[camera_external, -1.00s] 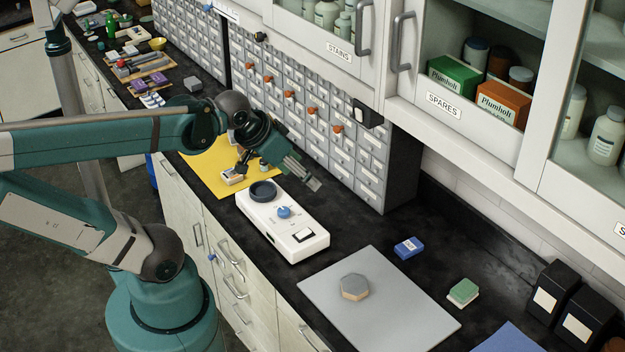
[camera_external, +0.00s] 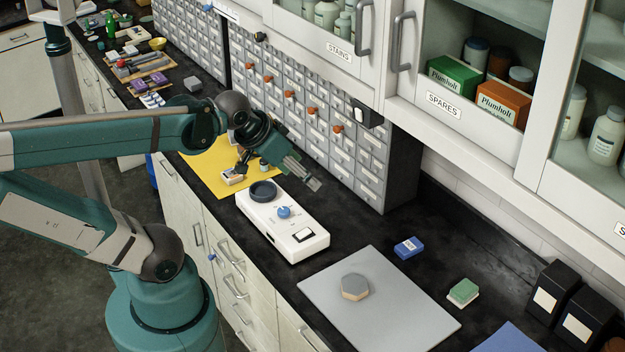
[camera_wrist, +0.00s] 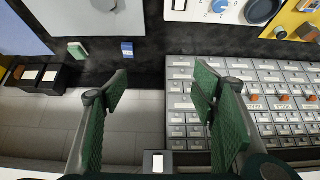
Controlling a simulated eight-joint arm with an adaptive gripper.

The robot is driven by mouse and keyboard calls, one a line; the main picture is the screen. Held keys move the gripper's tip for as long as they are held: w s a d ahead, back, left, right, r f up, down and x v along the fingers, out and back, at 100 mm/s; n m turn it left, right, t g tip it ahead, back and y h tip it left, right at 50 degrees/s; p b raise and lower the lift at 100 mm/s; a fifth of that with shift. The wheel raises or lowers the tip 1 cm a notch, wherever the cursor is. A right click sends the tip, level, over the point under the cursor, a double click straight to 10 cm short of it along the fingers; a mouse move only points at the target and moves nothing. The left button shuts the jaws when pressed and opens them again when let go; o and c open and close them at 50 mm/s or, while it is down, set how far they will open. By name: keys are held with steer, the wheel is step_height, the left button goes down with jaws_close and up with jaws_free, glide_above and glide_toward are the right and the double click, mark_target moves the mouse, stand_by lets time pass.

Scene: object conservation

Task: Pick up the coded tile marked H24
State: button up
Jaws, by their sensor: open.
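No H24 mark is legible on any piece, so I cannot tell which is the coded tile. A small blue block (camera_external: 409,247) lies on the black bench and also shows in the wrist view (camera_wrist: 127,48). A green-topped block (camera_external: 463,292) lies to its right, also in the wrist view (camera_wrist: 77,51). A grey-topped hexagonal block (camera_external: 355,287) sits on the grey mat (camera_external: 410,325). Small pieces (camera_external: 233,176) lie on the yellow mat (camera_external: 208,163). My gripper (camera_external: 278,170) is open and empty, above the bench near the drawer cabinet; its spread fingers show in the wrist view (camera_wrist: 160,90).
A white device (camera_external: 290,232) with a blue knob and dark round top stands below my gripper. The grey drawer cabinet (camera_external: 345,160) rises close behind it. Black boxes (camera_external: 555,288) stand at the right wall. Bare bench surrounds the blue and green blocks.

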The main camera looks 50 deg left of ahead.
steer(key=shift+c, duration=0.6)
steer(key=w+a+f+n+g+y, duration=0.1)
steer(key=w+a+f+n+g, duration=0.25)
steer(key=a, duration=0.85)
steer(key=w+a+f+n+g, duration=0.1)
steer(key=w+a+f+n, duration=0.35)
steer(key=a, duration=0.75)
steer(key=s+a+f+n, duration=0.1)
steer(key=a+f+n, duration=0.2)
steer(key=a, duration=0.4)
steer(key=s+a+f+n+g, duration=0.1)
steer(key=s+a+f+n, duration=0.1)
steer(key=a+f, duration=0.4)
steer(key=s+a+f+n+g+p, duration=0.1)
steer(key=a+f+n, duration=0.3)
steer(key=a, duration=0.5)
steer(key=shift+s+a+f+n+g+h, duration=0.15)
steer(key=shift+f+n+g+h, duration=0.1)
steer(key=shift+n+h, duration=0.15)
steer(key=shift+s+a+f, duration=0.3)
steer(key=shift+f, duration=0.05)
